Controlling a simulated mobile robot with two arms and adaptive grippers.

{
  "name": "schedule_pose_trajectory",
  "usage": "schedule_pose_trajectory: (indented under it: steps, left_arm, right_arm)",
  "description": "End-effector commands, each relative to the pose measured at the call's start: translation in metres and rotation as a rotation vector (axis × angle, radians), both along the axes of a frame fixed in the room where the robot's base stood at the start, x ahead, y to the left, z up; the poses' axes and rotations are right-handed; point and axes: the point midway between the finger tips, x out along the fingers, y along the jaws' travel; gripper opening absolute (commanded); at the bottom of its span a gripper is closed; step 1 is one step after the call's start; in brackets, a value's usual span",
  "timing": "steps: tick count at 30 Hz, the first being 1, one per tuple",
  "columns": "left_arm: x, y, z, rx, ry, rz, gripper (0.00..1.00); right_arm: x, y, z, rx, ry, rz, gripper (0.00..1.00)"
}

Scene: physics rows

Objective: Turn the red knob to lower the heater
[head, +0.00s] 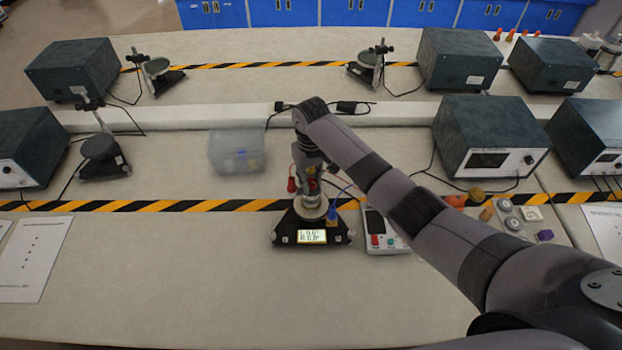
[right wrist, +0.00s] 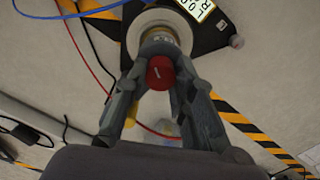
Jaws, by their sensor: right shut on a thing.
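The red knob (right wrist: 160,73) shows in the right wrist view between the two fingers of my right gripper (right wrist: 162,66), which is shut on it. Below it is the heater apparatus, with a pale round plate (right wrist: 160,28) on a dark base with a lit display. In the head view the dark base (head: 285,233) stands at the middle of the bench, its display (head: 312,237) facing me. There my right gripper (head: 312,188) points down over the plate and largely hides the knob. My left gripper is not in view.
A small device with red and green buttons (head: 383,240) stands just right of the base. A clear plastic box (head: 237,150) sits behind to the left. Blue and red wires run around the apparatus. Small weights (head: 505,205) lie at right.

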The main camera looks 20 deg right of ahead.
Motion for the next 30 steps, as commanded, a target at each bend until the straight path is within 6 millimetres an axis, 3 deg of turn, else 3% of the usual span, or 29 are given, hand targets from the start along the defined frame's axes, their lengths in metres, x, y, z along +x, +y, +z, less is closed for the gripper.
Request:
schedule_pose_trajectory:
  steps: [7,8,16,30]
  left_arm:
    - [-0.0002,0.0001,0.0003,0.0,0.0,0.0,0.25]
    - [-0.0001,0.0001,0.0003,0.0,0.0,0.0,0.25]
    - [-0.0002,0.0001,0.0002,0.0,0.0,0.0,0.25]
    - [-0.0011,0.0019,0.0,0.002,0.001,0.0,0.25]
  right_arm:
    - [0.0023,-0.0006,0.0027,0.0,-0.007,-0.001,0.0]
    - [0.0023,-0.0006,0.0027,0.0,-0.007,-0.001,0.25]
    - [0.0012,-0.0004,0.0014,0.0,-0.004,0.0,0.43]
    - [0.0004,-0.0001,0.0005,0.0,-0.001,0.012,0.45]
